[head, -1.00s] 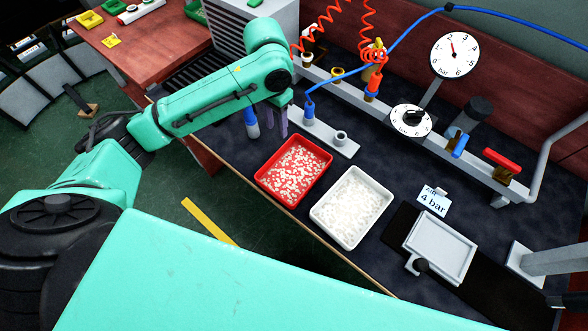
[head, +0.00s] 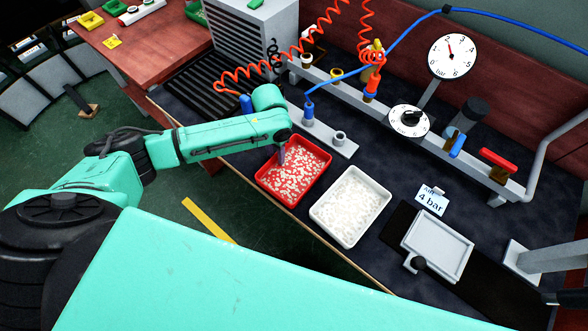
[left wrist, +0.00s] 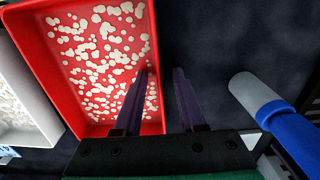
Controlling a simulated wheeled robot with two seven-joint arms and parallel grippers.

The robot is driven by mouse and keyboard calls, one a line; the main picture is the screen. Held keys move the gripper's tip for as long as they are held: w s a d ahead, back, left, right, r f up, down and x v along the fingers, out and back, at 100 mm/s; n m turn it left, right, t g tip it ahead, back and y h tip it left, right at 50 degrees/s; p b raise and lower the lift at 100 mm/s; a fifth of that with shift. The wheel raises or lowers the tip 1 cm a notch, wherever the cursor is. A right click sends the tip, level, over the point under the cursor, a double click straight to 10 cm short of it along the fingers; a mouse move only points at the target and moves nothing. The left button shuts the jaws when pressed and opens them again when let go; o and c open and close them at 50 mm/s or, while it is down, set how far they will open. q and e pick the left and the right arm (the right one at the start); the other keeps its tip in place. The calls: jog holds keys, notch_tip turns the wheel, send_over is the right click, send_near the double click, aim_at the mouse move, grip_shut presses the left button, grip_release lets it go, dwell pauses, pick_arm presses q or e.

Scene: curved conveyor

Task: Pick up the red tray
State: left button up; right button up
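The red tray (head: 322,171) holds many small pale pieces and lies flat on the dark bench top in the head view. It also fills the upper left of the left wrist view (left wrist: 40,62). My left gripper (head: 281,160) points down at the tray's upper left side. In the left wrist view its two dark fingers (left wrist: 164,72) are apart, one over the tray's inside and one outside, with the tray's side wall between them. No firm contact with the wall shows. My right gripper is not clearly visible.
A white tray (head: 314,213) with white pieces stands close to the right of the red one. A blue and grey nozzle (left wrist: 262,100) is near the outer finger. A pipe rail with gauges (head: 410,120) runs behind. Orange coiled hose (head: 262,75) hangs above.

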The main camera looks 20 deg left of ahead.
pick_arm(q)
grip_shut()
jog(key=shift+r, duration=0.1)
dwell(1.2)
